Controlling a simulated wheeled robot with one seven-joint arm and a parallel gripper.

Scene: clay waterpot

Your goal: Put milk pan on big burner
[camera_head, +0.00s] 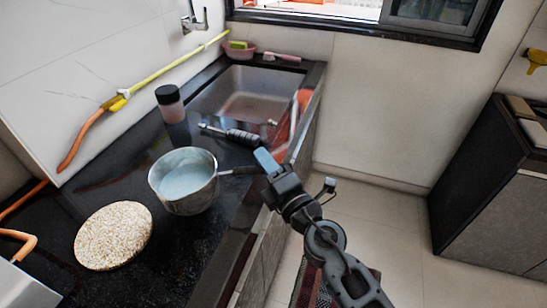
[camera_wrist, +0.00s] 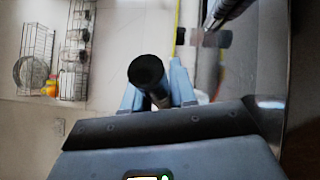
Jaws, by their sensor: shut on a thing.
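The milk pan (camera_head: 184,180), a grey metal pot with a pale bluish inside, is upright at the counter's middle left in the head view. I cannot tell whether its base touches the counter. Its dark handle points right to my gripper (camera_head: 264,162), which is shut on it near the counter's front edge. In the wrist view the handle's round black end (camera_wrist: 147,72) shows between the blue-grey fingers of my gripper (camera_wrist: 157,95); the pan's body is mostly hidden there. No big burner can be made out; a metal corner (camera_head: 22,287) shows at lower left.
A round speckled board (camera_head: 113,236) lies left of the pan on the black counter (camera_head: 190,255). A black-lidded jar (camera_head: 170,103), a black-handled tool (camera_head: 240,137) and the sink (camera_head: 240,90) are behind. A red-and-white cloth (camera_head: 296,112) hangs at the sink edge. Open floor (camera_head: 390,240) lies right.

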